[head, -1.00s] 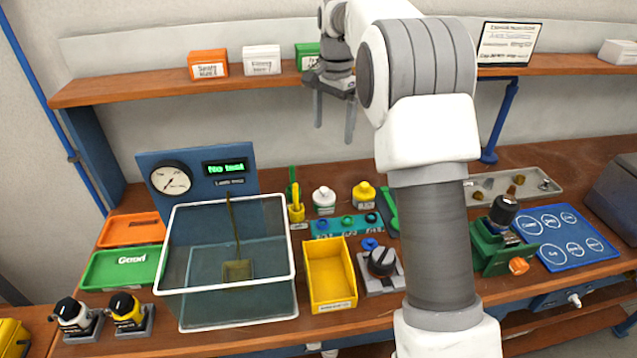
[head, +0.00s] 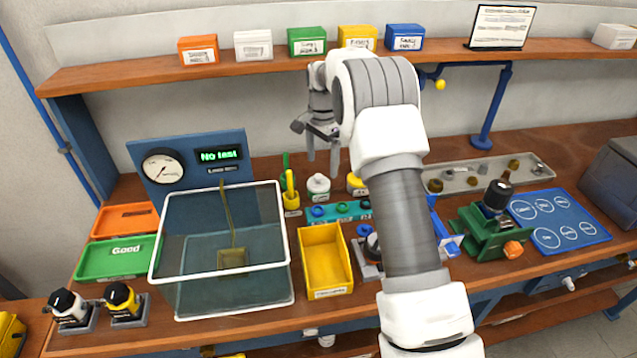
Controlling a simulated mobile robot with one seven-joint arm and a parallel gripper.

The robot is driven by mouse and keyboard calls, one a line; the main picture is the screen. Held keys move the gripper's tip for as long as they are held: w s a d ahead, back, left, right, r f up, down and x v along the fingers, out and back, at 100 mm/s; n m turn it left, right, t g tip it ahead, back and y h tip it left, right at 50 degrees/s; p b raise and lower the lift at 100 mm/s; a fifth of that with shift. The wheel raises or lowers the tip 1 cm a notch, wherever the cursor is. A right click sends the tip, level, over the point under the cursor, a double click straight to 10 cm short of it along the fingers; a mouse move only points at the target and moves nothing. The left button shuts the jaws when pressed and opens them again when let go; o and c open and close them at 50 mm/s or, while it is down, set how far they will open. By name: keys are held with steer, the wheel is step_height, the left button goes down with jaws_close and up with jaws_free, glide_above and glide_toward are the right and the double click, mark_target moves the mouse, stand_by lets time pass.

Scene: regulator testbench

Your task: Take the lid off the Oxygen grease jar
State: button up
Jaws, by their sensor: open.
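Two small lidded jars stand at the back of the bench: a white jar (head: 318,186) with a pale lid and green on its label, and a yellow jar (head: 355,184). Their labels are too small to read, so I cannot tell which is the Oxygen grease jar. My gripper (head: 323,166) is open and empty, fingers pointing down. In the picture its fingertips lie just above and around the white jar's lid; I cannot tell whether they touch it.
Left of the jars stand a cup with yellow and green tools (head: 291,197) and a glass water tank (head: 222,300). In front are a teal strip with rings (head: 329,212) and a yellow bin (head: 326,288). A shelf (head: 270,69) with several boxes runs behind.

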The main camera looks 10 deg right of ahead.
mark_target(318, 176)
steer(key=f, duration=0.2)
steer(key=a+f, duration=0.1)
steer(key=f, duration=0.1)
steer(key=shift+f, duration=0.9)
steer(key=c, duration=1.2)
steer(key=shift+o, duration=0.2)
steer(key=shift+r, duration=0.1)
